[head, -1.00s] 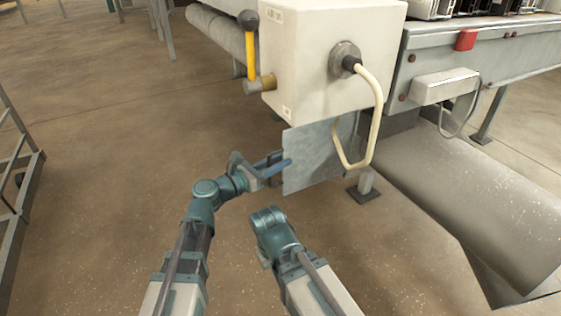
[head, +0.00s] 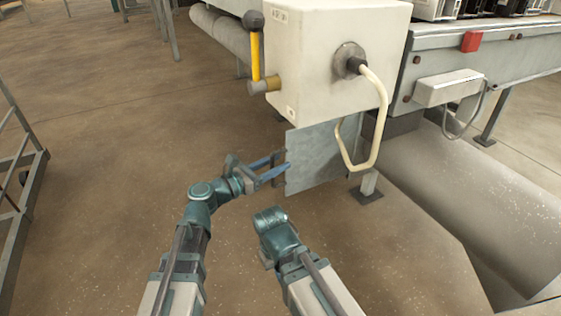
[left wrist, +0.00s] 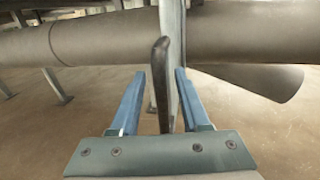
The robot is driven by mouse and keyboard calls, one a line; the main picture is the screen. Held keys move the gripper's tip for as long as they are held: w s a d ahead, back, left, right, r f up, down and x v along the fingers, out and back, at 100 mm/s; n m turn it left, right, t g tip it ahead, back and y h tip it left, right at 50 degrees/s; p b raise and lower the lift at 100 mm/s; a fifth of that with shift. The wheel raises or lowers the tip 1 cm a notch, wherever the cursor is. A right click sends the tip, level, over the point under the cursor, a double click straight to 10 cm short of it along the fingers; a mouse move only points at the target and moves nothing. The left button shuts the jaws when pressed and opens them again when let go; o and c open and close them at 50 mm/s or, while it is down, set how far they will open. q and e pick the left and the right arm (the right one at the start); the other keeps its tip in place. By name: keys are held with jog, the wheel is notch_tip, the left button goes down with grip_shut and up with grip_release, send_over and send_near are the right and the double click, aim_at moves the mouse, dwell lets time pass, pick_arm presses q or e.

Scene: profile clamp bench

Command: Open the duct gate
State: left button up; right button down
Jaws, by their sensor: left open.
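The duct gate is a flat grey metal plate (head: 314,157) hanging below the cream box. A dark upright handle (left wrist: 160,85) shows in the left wrist view, close to the plate's thin edge (left wrist: 173,60). My left gripper (head: 279,168) is open at the plate's left edge. In the left wrist view its two blue fingers stand on either side of the handle, with gaps showing and no clear contact. In the head view the fingers partly cover the handle. My right arm shows at the bottom, but its gripper does not.
The cream box (head: 325,60) stands above the plate, with a yellow lever (head: 256,55) on its left and a looping cable (head: 376,125). A large grey duct (head: 470,190) lies at the right. The floor at left is clear up to a metal rack (head: 30,190).

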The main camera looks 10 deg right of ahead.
pick_arm(q)
jog(key=v, duration=1.2)
